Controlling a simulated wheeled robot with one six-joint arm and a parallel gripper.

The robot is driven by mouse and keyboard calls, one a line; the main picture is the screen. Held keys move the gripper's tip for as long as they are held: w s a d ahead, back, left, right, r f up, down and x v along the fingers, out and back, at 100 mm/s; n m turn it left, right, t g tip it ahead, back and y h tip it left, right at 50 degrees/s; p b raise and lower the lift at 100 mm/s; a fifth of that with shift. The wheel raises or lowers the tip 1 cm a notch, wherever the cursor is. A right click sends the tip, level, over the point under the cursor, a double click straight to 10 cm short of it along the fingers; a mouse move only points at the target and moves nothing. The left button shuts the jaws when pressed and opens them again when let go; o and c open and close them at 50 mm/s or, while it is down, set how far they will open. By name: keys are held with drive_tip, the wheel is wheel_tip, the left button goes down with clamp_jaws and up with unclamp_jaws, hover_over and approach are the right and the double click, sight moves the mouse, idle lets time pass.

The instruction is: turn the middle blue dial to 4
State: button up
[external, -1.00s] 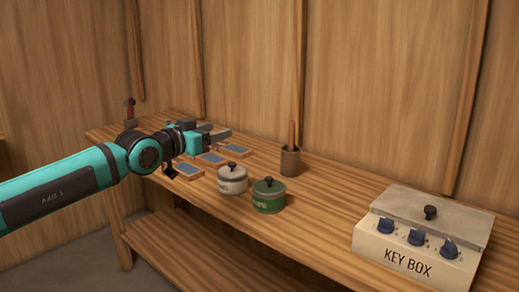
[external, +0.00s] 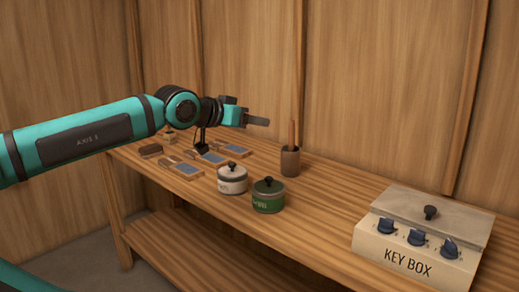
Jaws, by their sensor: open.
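The key box (external: 402,259) is cream with a grey lid and a black knob on top, and stands at the right end of the wooden bench. Several blue dials sit in a row on its sloped front. The middle blue dial (external: 416,237) is between the left dial (external: 386,226) and the right dial (external: 449,249). The numbers around the dials are too small to read. My gripper (external: 262,120) is open and empty, raised above the bench behind the pots, well to the left of the key box and not touching anything.
A white lidded pot (external: 232,181) and a green lidded pot (external: 268,197) stand mid-bench. A brown cup (external: 290,162) with a stick-like handle stands near the wall. Small wooden blocks with blue-grey tops (external: 188,172) lie at left. The bench between the green pot and key box is clear.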

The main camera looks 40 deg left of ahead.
drive_tip(key=w+d+r+g+h, duration=0.1)
drive_tip(key=w+d+r+g, duration=0.1)
drive_tip(key=w+d+g, duration=0.65)
drive_tip(key=g+y, duration=0.3)
drive_tip(key=g, duration=0.3)
hover_over(418, 230)
drive_tip(key=f, duration=0.1)
drive_tip(key=shift+t, duration=0.25)
wheel_tip(418, 230, down, 17)
drive_tip(key=shift+f, duration=0.2)
drive_tip(key=c, duration=1)
